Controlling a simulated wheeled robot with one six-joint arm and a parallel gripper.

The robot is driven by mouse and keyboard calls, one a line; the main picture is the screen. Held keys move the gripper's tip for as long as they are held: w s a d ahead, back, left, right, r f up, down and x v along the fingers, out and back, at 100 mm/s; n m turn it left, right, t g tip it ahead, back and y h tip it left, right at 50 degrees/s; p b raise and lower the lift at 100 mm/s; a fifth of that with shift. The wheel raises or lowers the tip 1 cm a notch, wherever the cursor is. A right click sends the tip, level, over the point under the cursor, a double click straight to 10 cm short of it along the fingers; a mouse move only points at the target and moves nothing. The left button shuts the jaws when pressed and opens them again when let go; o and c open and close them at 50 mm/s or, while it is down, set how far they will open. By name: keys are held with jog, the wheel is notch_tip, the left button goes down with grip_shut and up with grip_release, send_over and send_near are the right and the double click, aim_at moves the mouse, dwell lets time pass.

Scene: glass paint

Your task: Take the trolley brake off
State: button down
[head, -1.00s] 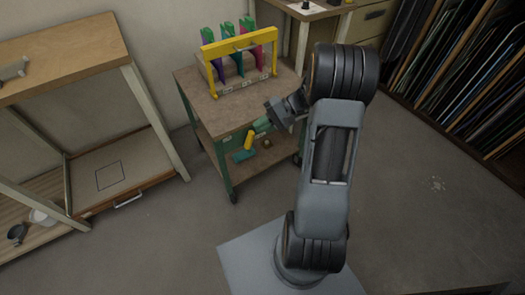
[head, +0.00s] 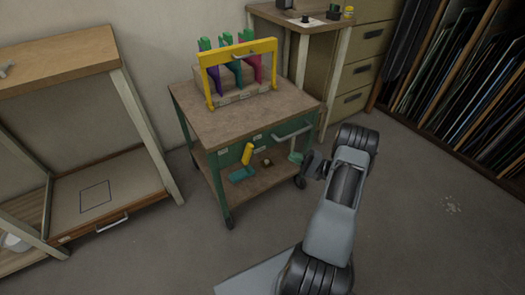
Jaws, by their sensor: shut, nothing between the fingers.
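The trolley (head: 215,130) has a brown top and a green frame and stands against the wall in the middle. A caster (head: 300,181) shows at the right leg and another (head: 229,221) at the front leg. My gripper (head: 309,166) is low beside the trolley's right end, shut and empty. Its fingertips are small and dark, and I cannot tell whether they touch the trolley.
A yellow-framed rack (head: 240,48) with coloured upright pieces stands on the trolley top. A yellow item (head: 247,153) and a teal item (head: 241,174) are on its lower shelf. A wooden bench (head: 60,65) is at left, a drawer cabinet (head: 362,70) behind. Floor is free at front right.

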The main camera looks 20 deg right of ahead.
jog(key=shift+w+a, duration=0.1)
jog(key=b, duration=0.3)
send_near(247, 154)
jog(key=w+a+r, duration=0.1)
jog(key=w+r, duration=0.2)
jog(key=w, duration=0.2)
jog(key=shift+a, duration=0.35)
jog(key=shift+w+r, duration=0.1)
jog(key=shift+r, duration=0.05)
